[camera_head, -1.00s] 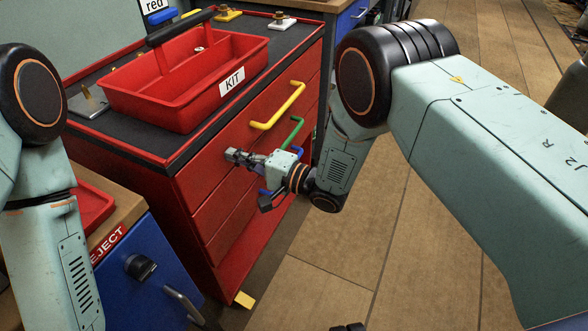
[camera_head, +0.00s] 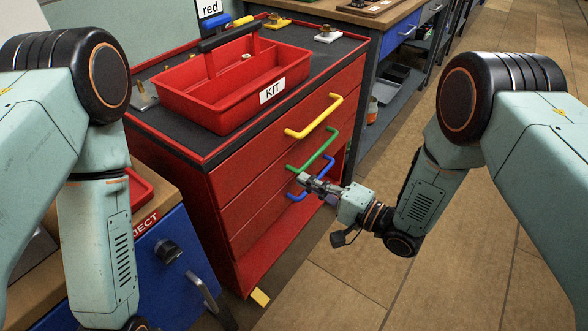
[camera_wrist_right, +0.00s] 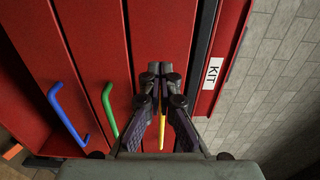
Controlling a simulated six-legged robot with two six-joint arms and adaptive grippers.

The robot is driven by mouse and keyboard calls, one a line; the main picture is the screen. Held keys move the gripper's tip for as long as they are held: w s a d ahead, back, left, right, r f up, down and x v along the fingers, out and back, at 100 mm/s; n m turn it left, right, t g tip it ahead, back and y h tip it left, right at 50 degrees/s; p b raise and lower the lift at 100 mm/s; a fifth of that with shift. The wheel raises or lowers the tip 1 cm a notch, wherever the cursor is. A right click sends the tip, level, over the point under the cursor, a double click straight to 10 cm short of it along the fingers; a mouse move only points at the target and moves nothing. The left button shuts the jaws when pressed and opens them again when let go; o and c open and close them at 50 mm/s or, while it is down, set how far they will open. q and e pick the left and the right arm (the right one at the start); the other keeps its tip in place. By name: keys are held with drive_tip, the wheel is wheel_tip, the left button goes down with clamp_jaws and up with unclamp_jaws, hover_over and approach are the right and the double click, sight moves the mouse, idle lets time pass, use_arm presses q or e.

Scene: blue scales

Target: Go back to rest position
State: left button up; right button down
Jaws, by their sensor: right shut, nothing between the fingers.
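My right gripper (camera_head: 305,180) is shut and empty in front of the red drawer cabinet (camera_head: 250,185). In the head view it overlaps the lower handles, near the left end of the green handle (camera_head: 318,152) and the blue handle (camera_head: 318,185). The yellow handle (camera_head: 316,118) is above it. The right wrist view shows the closed fingers (camera_wrist_right: 157,70) in the middle, with the green handle (camera_wrist_right: 108,108) and blue handle (camera_wrist_right: 66,112) to their left. Part of the yellow handle (camera_wrist_right: 162,125) shows between the finger links. My left arm is at the left; its gripper is out of view.
A red KIT tray (camera_head: 190,100) stands on the cabinet top. A blue-fronted unit (camera_head: 165,275) marked REJECT is at the lower left. A workbench (camera_head: 385,18) stands behind. Open tiled floor (camera_head: 340,285) lies to the right.

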drive_tip(key=s+d+f+n+g+h, duration=0.3)
drive_tip(key=s+d+f+n+h, duration=0.3)
drive_tip(key=s+d+f+h, duration=0.75)
drive_tip(key=s+d+g, duration=0.3)
drive_tip(key=s, duration=0.7)
drive_tip(key=s+d+g+h, duration=0.1)
drive_tip(key=s+d+g, duration=0.3)
drive_tip(key=s, duration=0.6)
drive_tip(key=shift+s+f, duration=0.3)
drive_tip(key=shift+w+a+h, duration=0.1)
drive_tip(key=shift+h, duration=0.15)
